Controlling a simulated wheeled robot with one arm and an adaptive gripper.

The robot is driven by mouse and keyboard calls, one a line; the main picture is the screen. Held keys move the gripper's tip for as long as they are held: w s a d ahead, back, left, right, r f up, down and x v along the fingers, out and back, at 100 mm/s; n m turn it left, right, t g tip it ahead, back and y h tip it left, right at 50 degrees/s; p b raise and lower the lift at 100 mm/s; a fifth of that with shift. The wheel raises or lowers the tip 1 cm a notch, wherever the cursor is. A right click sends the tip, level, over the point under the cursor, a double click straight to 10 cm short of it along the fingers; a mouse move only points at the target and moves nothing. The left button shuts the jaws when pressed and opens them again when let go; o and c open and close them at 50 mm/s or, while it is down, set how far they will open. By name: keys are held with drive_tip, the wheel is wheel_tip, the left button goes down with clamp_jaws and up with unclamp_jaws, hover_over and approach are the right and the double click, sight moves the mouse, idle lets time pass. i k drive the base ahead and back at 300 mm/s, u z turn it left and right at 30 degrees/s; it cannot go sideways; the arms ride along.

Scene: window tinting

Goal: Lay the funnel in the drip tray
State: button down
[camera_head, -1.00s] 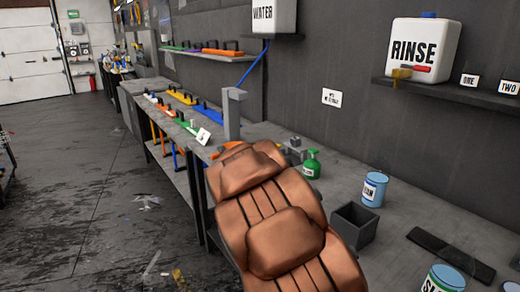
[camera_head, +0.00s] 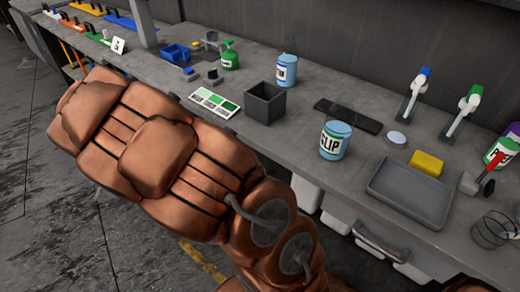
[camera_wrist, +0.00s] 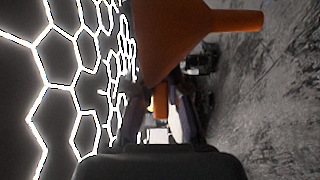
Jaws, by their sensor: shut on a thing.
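The orange funnel (camera_wrist: 172,40) shows large at the top of the wrist view, its narrow spout pointing right. My gripper (camera_wrist: 158,92) is shut on the funnel, with its two dark fingers just below the cone. The exact contact is partly hidden. In the head view my copper-coloured arm crosses the left and lower middle, and neither the gripper nor the funnel can be seen there. The drip tray (camera_head: 402,210) is a shallow dark grey rectangular tray near the bench's front edge at the right. It looks empty and is well apart from my arm.
A yellow sponge (camera_head: 426,163) lies behind the tray.

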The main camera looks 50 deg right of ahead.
sight(420, 197)
drive_tip(key=k, duration=0.65)
drive_tip(key=u, duration=1.35)
drive_tip(key=i, duration=2.5)
drive_tip(key=z, duration=4.3)
drive_tip(key=i, duration=0.5)
drive_tip(key=u, duration=0.1)
